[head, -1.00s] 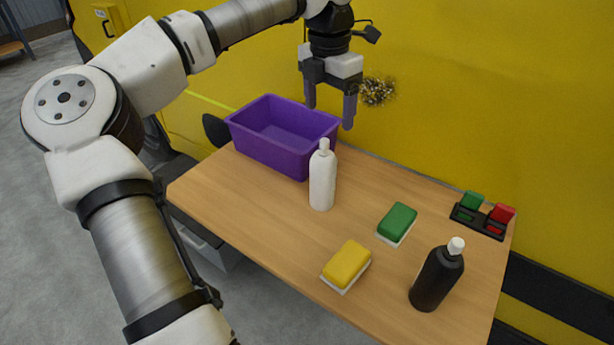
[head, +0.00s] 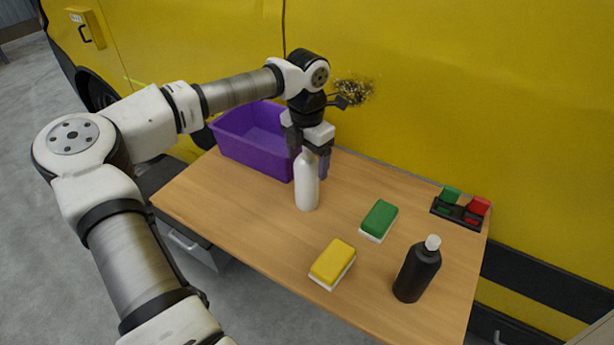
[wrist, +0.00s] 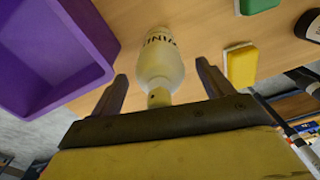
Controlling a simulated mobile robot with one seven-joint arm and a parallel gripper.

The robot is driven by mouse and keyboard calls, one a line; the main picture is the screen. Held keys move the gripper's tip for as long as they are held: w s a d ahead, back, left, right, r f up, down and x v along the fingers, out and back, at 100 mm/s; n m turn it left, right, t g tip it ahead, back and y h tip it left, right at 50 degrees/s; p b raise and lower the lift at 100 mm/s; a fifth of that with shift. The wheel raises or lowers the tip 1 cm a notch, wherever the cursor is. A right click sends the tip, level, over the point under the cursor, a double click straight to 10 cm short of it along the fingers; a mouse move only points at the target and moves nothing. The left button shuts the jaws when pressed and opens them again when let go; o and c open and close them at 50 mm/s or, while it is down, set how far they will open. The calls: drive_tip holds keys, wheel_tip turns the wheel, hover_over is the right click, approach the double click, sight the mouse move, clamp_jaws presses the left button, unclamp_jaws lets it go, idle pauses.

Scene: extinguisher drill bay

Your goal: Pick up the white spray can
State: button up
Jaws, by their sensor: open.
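The white spray can (head: 307,188) stands upright on the wooden table, just in front of the purple bin. My gripper (head: 310,166) is open and points down at the can's top, which it partly hides in the head view. In the wrist view the can (wrist: 160,62) lies between the two spread fingers of my gripper (wrist: 160,88), with a gap on each side. Dark lettering shows on the can there.
A purple bin (head: 240,150) stands to the left of the can. A yellow sponge (head: 332,262), a green sponge (head: 379,219), a black bottle (head: 416,270) and a black holder with green and red items (head: 456,213) are to the right. A yellow panel stands behind.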

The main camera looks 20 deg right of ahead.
drive_tip(key=shift+f, duration=0.65)
drive_tip(key=c, duration=1.7)
